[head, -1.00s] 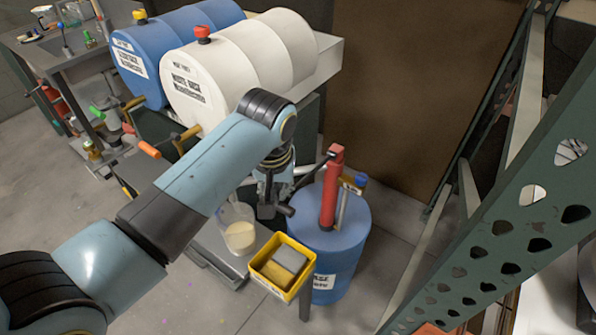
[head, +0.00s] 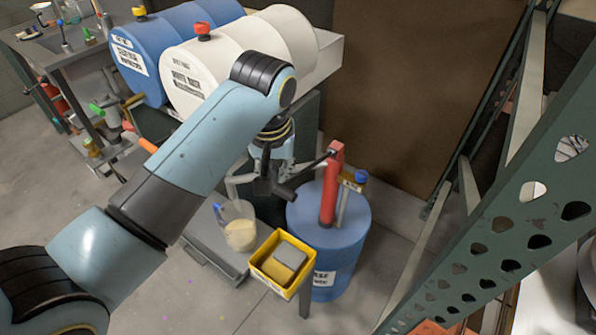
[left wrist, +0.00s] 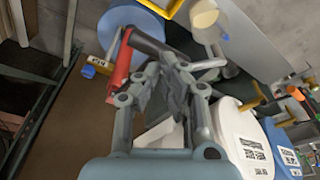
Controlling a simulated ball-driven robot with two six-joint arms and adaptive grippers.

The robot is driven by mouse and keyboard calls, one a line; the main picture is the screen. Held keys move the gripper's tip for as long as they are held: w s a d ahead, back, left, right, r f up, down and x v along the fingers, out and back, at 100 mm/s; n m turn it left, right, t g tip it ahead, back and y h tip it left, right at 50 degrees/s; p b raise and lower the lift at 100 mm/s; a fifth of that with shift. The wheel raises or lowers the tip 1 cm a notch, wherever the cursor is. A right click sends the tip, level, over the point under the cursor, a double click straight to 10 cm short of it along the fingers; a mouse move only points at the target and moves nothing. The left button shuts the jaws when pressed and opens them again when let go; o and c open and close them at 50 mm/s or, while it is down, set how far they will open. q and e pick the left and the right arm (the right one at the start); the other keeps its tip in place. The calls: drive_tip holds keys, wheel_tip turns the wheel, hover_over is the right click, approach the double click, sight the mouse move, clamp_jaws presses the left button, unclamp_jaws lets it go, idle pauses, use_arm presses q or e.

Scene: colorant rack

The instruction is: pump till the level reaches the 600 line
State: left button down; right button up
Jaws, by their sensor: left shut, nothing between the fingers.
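A red hand pump (head: 329,195) stands on a blue drum (head: 345,240). Its dark lever (head: 305,174) slopes down left towards my left gripper (head: 268,187). My left gripper is shut with nothing between its fingers, right at the lever's grip end; I cannot tell if they touch. In the left wrist view the fingers (left wrist: 178,62) lie beside the dark lever (left wrist: 148,42) and the red pump (left wrist: 120,70). A clear jug (head: 240,212) with cream liquid stands left of the drum, below the spout pipe. Its marks are too small to read. My right gripper is out of view.
A yellow bin (head: 258,272) with sponge-like blocks is in front of the drum. White (head: 190,85) and blue (head: 135,72) barrels lie behind my arm. A green perforated rack post (head: 500,215) stands at right. Open floor is at lower left.

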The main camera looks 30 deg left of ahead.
sight(278, 189)
use_arm(q)
drive_tip(key=shift+f+b, duration=1.2)
drive_tip(key=shift+f, duration=1.7)
drive_tip(key=shift+f+b, duration=2.2)
drive_tip(key=shift+f, duration=2.25)
wheel_tip(278, 189, up, 7)
drive_tip(key=p, duration=0.7)
drive_tip(key=shift+f, duration=0.1)
drive_tip(key=shift+r, duration=3.95)
